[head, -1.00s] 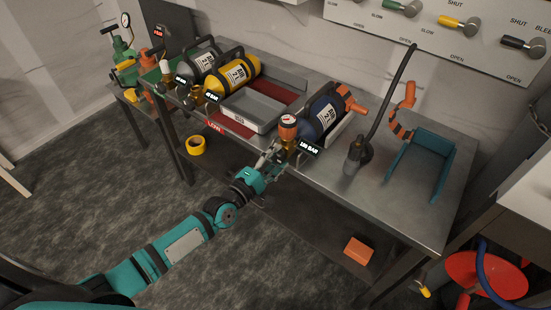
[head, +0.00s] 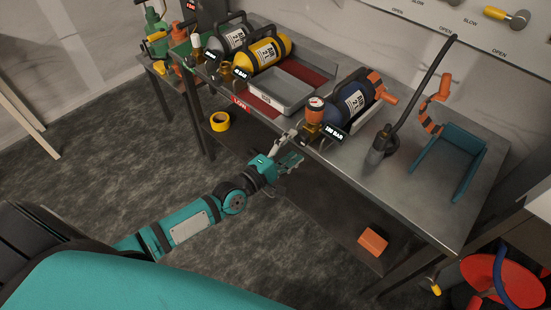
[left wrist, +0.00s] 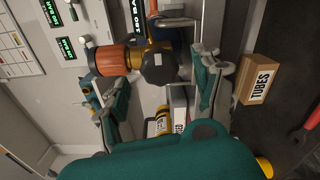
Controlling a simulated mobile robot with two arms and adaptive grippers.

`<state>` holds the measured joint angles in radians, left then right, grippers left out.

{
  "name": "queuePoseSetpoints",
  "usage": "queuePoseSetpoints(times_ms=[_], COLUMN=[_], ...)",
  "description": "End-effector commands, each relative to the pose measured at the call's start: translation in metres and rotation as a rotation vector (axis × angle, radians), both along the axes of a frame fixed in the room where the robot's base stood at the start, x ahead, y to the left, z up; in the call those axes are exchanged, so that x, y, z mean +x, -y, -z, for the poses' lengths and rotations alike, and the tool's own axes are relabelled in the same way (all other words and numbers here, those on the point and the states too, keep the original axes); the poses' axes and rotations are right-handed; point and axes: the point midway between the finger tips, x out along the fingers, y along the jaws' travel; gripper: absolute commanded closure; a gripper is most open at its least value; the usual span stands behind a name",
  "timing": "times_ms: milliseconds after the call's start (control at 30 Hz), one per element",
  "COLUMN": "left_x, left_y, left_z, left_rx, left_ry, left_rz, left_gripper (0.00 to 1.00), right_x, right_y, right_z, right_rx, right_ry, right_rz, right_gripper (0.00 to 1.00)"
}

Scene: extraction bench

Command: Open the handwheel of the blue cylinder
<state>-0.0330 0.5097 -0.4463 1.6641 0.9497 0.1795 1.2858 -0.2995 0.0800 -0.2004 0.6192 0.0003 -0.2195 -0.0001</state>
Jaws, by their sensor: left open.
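The blue cylinder (head: 354,98) lies on its side on the steel bench in the head view, labelled, with a brass valve at its near end. My left gripper (head: 294,148) is open and empty, just off the bench's front edge, below and left of the valve. My right gripper is not in view.
A "180 BAR" display (head: 336,132) is close beside the valve. A grey tray (head: 283,91), a yellow cylinder (head: 262,55) and a grey cylinder (head: 232,38) are to the left. A black hose with a nozzle (head: 379,150) and a teal holder (head: 448,160) are to the right.

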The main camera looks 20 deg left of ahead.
Motion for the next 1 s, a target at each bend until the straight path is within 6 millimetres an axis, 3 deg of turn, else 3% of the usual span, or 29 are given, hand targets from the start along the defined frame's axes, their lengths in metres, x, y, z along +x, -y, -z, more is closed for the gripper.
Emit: queuePoseSetpoints(times_ms=[200,400,1000], left_x=[-0.047,-0.073,-0.081], left_y=[-0.017,-0.027,-0.03], left_z=[0.002,0.001,0.0], left_rx=[0.002,0.0,-0.001], left_ry=[-0.006,-0.004,-0.001], left_rz=[0.001,0.001,0.0], left_gripper=[0.32,0.32,0.32], right_x=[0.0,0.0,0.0], right_y=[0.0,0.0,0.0], right_z=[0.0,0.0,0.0], right_rx=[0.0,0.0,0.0], right_ry=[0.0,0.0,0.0], right_rz=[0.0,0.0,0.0], right_gripper=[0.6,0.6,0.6])
